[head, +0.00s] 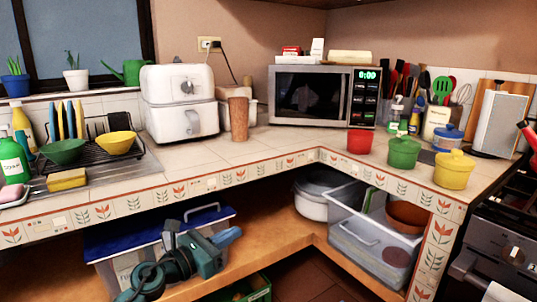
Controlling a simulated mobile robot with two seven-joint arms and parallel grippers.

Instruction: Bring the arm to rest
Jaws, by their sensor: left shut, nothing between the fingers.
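My left arm reaches up from the bottom of the head view, in front of the lower wooden shelf and the clear storage box with the blue lid. My left gripper (230,236) is at its end, pointing right. Its fingers are shut with nothing between them. It is below the counter's front edge and appears apart from the counter. My right gripper is not in view.
The tiled counter (255,148) runs along the back and turns right. Below are the blue-lidded box (105,242), a clear bin (365,250) and, at right, an oven (505,240).

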